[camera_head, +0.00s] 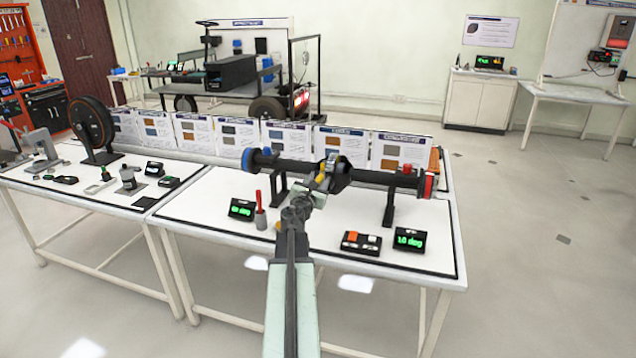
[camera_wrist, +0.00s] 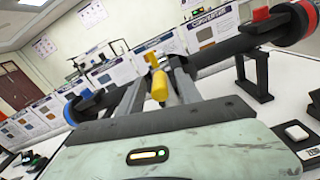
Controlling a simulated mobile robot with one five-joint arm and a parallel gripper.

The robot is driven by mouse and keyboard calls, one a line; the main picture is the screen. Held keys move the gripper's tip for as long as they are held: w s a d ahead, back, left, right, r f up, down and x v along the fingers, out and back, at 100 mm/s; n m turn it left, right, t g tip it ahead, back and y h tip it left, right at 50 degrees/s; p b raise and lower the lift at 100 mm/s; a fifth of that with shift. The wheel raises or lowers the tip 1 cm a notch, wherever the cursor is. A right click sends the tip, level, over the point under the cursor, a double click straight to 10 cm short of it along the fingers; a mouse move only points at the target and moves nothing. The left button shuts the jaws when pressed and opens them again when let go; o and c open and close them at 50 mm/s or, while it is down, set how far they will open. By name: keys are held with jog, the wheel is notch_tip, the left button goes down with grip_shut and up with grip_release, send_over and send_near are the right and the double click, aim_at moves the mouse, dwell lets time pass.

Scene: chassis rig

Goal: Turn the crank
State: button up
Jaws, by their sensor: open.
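A black axle rig (camera_head: 295,166) lies level on stands across the right-hand workbench, with a thicker housing at its middle. A yellow handle (camera_wrist: 159,86), which looks like the crank's grip, shows at that middle, with a pale metal piece above it. It also shows small in the head view (camera_head: 321,178). My gripper (camera_head: 318,188) reaches to the rig's middle. In the wrist view its two grey fingers are apart (camera_wrist: 158,70), with the yellow handle seen between them. I cannot tell whether either finger touches it. My gripper partly hides the crank's arm in the head view.
A blue knob (camera_head: 267,152) and a red knob (camera_head: 407,168) top the axle's two sides. Two green-lit displays, a red-handled tool in a cup (camera_head: 260,212) and a button box (camera_head: 361,242) stand on the bench (camera_head: 200,225). Upright info boards (camera_head: 240,137) line its back.

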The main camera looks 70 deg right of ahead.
grip_shut()
dwell(1.2)
